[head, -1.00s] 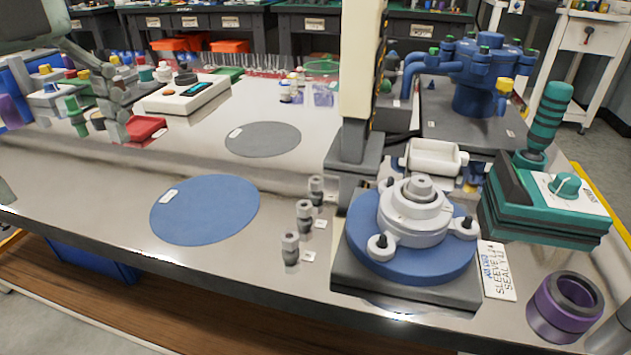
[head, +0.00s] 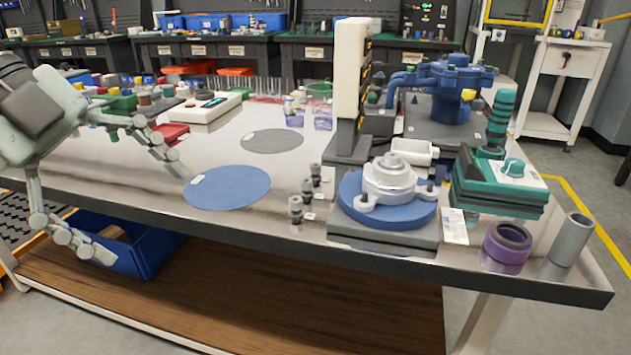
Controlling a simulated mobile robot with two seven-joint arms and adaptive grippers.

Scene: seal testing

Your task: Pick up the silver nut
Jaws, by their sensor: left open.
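Three small silver-grey nut pieces stand in a row on the bench, just left of the press base: a front one (head: 296,211), a middle one (head: 307,189) and a back one (head: 316,173). Each has a small white label beside it. I cannot tell which one is the silver nut. My left gripper (head: 147,216) is at the left, its fingers spread wide and empty. It is over the bench's front left edge, well to the left of the pieces and apart from them. My right gripper is out of view.
A blue round mat (head: 228,188) and a grey round mat (head: 272,140) lie left of the pieces. The press column (head: 350,90) and its blue round base (head: 345,208) stand close on their right. A purple ring (head: 506,248) and grey tube (head: 566,246) are at right.

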